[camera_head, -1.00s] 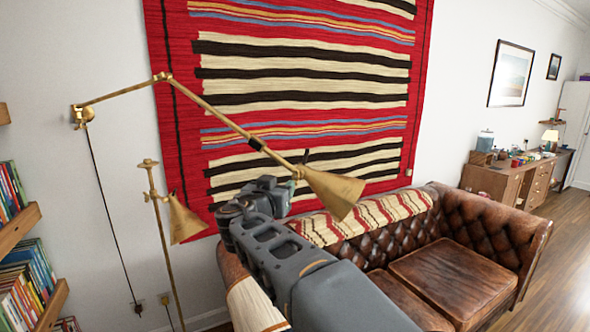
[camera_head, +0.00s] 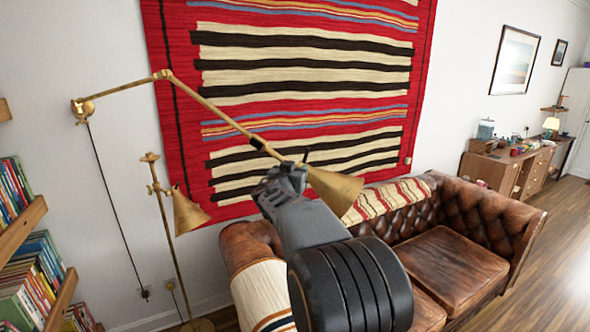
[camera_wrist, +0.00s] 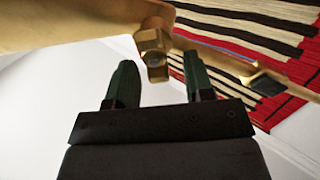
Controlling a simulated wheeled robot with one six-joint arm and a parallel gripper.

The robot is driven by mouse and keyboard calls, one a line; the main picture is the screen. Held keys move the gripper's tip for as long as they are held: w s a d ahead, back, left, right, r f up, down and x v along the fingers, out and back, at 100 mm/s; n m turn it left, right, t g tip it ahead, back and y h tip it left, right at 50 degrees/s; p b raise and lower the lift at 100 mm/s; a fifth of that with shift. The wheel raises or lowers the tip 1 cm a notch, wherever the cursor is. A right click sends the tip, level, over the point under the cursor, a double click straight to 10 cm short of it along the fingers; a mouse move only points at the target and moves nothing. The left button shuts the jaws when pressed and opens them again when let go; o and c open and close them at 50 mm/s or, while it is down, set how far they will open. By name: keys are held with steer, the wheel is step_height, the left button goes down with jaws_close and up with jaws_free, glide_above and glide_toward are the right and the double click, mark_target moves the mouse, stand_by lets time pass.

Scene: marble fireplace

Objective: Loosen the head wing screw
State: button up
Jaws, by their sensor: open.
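A brass wall lamp has a jointed arm (camera_head: 215,113) and a cone-shaped head (camera_head: 335,190) above the sofa. In the wrist view the lamp head (camera_wrist: 70,25) fills the upper left. A brass screw-like piece (camera_wrist: 153,50) hangs at its joint, just past and between the fingertips. My gripper (camera_wrist: 160,85) is open, with one dark green finger on each side of a gap below that piece. The fingers look empty, and I cannot tell whether either touches the brass. In the head view my gripper (camera_head: 285,178) is beside the lamp head, its fingers mostly hidden.
A red striped rug (camera_head: 300,75) hangs on the wall behind the lamp. A brown leather sofa (camera_head: 455,270) stands below. A brass floor lamp (camera_head: 188,215) is at left, near bookshelves (camera_head: 30,255). A desk (camera_head: 510,165) is at the far right.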

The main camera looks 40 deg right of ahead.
steer(key=shift+c, duration=0.3)
jaws_close()
